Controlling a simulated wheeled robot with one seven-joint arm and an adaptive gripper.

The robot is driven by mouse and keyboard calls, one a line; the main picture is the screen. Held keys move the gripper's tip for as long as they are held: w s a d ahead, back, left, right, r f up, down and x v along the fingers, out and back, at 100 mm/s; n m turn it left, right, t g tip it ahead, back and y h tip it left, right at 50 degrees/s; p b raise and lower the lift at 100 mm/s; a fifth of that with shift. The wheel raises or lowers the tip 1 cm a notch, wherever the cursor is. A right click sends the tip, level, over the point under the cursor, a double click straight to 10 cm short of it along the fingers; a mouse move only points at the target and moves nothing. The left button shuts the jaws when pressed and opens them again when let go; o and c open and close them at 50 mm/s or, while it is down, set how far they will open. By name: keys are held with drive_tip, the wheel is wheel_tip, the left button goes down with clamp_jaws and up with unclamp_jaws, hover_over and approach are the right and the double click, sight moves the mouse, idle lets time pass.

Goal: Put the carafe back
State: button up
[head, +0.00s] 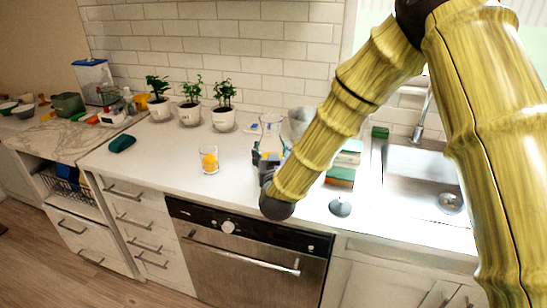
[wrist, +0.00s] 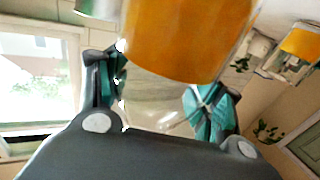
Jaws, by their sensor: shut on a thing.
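The clear glass carafe (head: 270,127) stands upright over the counter, behind my forearm. My gripper (head: 268,163) is shut on it; my wrist hides part of its lower body. I cannot tell whether its base touches the counter. In the wrist view, the carafe (wrist: 185,38) fills the top middle, with orange content inside, and the teal finger pads of my gripper (wrist: 160,95) sit on either side of the clear glass. A drinking glass (head: 209,160) with orange content stands on the counter to the left; an orange-filled glass also shows at the wrist view's right (wrist: 301,42).
Three potted plants (head: 190,105) line the back wall. A grey bowl-like vessel (head: 299,118) stands behind my arm. Stacked sponge-like blocks (head: 341,176) and a small grey object (head: 341,207) lie near the sink (head: 425,185). The counter left of the glass is mostly clear, except for a green item (head: 122,144).

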drive_tip(key=shift+f, duration=1.1)
drive_tip(key=shift+f, duration=0.15)
drive_tip(key=o, duration=1.8)
drive_tip(key=s, duration=0.4)
drive_tip(key=s+b, duration=0.1)
drive_tip(key=s, duration=0.3)
drive_tip(key=s+d, duration=0.1)
drive_tip(key=s, duration=0.3)
drive_tip(key=shift+b, duration=0.4)
